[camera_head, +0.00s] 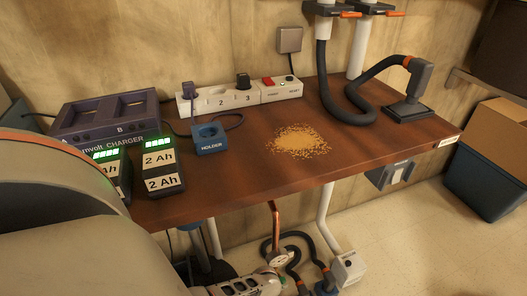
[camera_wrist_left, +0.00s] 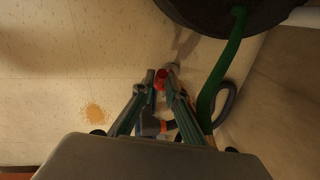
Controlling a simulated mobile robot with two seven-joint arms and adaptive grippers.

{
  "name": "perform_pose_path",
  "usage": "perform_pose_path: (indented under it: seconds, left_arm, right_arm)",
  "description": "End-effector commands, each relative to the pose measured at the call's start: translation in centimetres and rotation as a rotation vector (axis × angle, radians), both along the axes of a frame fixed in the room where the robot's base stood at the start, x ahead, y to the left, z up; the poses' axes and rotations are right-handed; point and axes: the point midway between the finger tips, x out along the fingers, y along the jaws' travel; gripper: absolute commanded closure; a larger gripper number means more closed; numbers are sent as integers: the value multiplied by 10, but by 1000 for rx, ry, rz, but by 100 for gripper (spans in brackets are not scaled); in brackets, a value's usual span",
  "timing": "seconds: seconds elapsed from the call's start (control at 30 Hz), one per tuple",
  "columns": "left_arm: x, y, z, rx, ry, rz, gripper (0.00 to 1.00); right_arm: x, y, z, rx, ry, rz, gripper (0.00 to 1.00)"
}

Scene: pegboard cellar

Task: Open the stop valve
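A copper pipe (camera_head: 276,222) comes down below the table's front edge to a small round pale fitting (camera_head: 278,258); I cannot make out a valve handle there. In the left wrist view a small red part (camera_wrist_left: 160,80), which looks like the valve's handle, sits between the fingertips of my left gripper (camera_wrist_left: 160,74). The fingers are drawn close together and appear shut on it. In the head view the metal body of my left gripper shows at the bottom, low beside the pipe fitting, with its fingertips unclear. My right gripper is in neither view.
The wooden table (camera_head: 360,160) overhangs the pipe. On it are a charger (camera_head: 105,118), batteries (camera_head: 160,165), a power strip (camera_head: 240,95) and spilled grains (camera_head: 299,140). Dark hoses (camera_head: 300,243) and a white box (camera_head: 348,268) stand right of the fitting. A green hose (camera_wrist_left: 222,70) passes nearby.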

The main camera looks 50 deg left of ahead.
Motion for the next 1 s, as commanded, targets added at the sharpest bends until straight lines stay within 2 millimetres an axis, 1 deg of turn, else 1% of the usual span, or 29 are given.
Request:
perform_pose_path:
  seconds: [0.4,0.57,0.77,1.0]
  left_arm:
    - [0,0,1,-1,-2,1,72]
    - [0,-2,7,-2,-2,1,72]
    - [-2,-4,26,-2,-4,2,72]
    - [-4,-8,57,-3,-5,1,72]
  right_arm:
    - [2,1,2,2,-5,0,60]
    - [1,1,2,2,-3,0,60]
    - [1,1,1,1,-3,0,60]
    - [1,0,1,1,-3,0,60]
